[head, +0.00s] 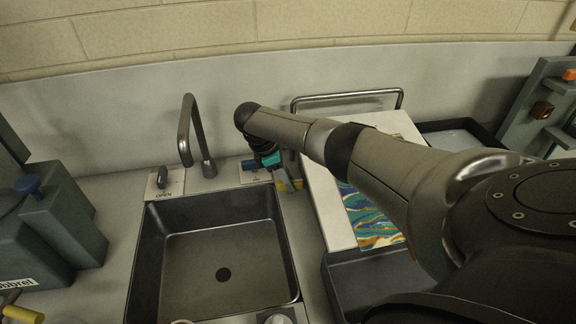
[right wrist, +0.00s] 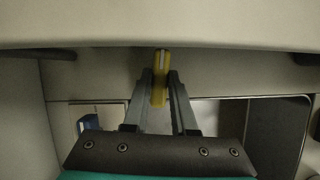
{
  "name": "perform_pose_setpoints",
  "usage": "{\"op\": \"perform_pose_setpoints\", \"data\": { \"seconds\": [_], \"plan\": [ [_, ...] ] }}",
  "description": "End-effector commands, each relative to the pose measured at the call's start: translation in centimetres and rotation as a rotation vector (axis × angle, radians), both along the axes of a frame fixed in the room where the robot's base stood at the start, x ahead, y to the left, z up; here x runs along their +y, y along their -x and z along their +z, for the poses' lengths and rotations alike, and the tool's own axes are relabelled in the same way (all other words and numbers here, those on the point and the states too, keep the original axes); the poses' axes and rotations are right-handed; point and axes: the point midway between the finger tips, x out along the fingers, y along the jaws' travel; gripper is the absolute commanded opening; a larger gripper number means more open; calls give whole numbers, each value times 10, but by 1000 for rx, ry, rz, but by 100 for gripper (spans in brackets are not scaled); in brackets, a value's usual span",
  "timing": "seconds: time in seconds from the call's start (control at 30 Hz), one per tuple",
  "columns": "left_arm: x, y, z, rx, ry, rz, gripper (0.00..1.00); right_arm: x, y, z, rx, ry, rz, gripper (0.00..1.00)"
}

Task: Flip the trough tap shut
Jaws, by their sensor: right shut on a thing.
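A curved metal spout (head: 187,130) stands at the back of the dark trough (head: 170,230). Left of its base, a dark lever (head: 165,178) sits on a pale plate marked "OPEN". To the right of the spout, a blue lever (head: 250,163) sits on another pale plate; it also shows in the right wrist view (right wrist: 88,122). My right gripper (head: 288,184) is just right of that plate, partly hidden by my arm. Its fingers are shut on a narrow yellow piece (right wrist: 160,75); what the piece belongs to is unclear. My left gripper is out of view.
A pale board (head: 333,225) with a marbled sheet (head: 372,222) lies right of the trough, with a metal rail (head: 345,97) behind it. A dark tray (head: 370,275) is in front. Grey-green blocks (head: 60,220) stand at the left. The trough is mostly empty.

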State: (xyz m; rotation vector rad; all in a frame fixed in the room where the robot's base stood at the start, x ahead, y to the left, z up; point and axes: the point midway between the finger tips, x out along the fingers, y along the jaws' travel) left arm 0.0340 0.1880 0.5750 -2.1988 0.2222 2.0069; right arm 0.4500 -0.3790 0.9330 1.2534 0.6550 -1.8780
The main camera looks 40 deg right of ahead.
Motion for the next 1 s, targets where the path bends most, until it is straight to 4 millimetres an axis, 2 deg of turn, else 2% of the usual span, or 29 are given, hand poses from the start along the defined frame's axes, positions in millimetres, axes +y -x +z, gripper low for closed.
{"op": "perform_pose_setpoints", "data": {
  "seconds": [0.03,0.2,0.57,0.6,0.87,1.0],
  "plan": [
    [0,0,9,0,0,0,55,2,0,4,1,-3,32,0],
    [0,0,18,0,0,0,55,2,0,2,-1,-4,105,0],
    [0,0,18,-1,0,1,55,2,0,0,-2,-4,124,0],
    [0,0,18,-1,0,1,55,2,0,0,-2,-4,124,26],
    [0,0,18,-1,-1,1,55,1,0,0,-1,-2,121,55],
    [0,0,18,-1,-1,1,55,1,0,0,-1,-2,120,55]
  ]
}}
